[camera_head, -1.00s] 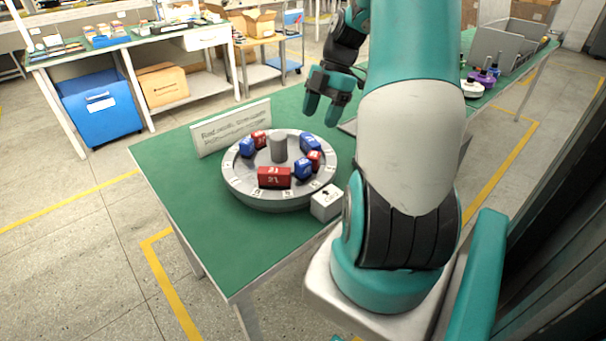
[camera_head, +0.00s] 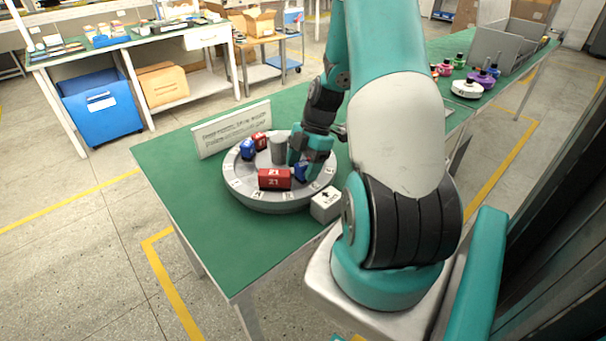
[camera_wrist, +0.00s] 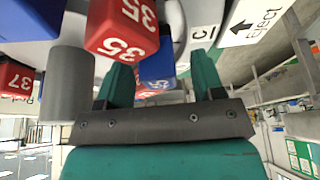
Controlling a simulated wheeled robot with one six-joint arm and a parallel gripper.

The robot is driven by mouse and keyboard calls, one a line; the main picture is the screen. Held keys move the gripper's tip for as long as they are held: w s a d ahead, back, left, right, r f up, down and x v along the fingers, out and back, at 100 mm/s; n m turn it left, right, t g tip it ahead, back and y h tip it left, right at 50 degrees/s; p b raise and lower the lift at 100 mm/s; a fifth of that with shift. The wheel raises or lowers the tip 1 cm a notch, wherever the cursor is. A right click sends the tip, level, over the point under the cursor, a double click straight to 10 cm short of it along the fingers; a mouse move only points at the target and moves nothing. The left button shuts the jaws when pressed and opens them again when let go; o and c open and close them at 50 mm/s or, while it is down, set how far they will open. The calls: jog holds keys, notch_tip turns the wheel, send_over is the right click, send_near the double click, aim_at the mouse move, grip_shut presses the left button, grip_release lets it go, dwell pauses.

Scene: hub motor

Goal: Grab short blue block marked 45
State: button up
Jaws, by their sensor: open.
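A blue block (camera_wrist: 157,70) shows between the two teal fingers of my gripper (camera_wrist: 160,72) in the wrist view. The fingers are open, one on each side, and I cannot tell whether they touch it. Its marking is partly hidden and too small to read. In the head view, my gripper (camera_head: 306,162) is down over the right side of the round grey turntable (camera_head: 270,203). A blue block (camera_head: 300,172) is partly visible beside the fingers there. Other blocks on that side are hidden behind my gripper.
A red block marked 35 (camera_wrist: 120,28) sits close to the fingers. A red block (camera_head: 275,179) is at the turntable's front; a blue (camera_head: 247,149) and a red one are at its left. A grey post (camera_head: 278,150) stands in the centre. A white Eject box (camera_head: 326,204) is front right.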

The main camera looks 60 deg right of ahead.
jog(key=c, duration=1.1)
jog(key=shift+r, duration=0.1)
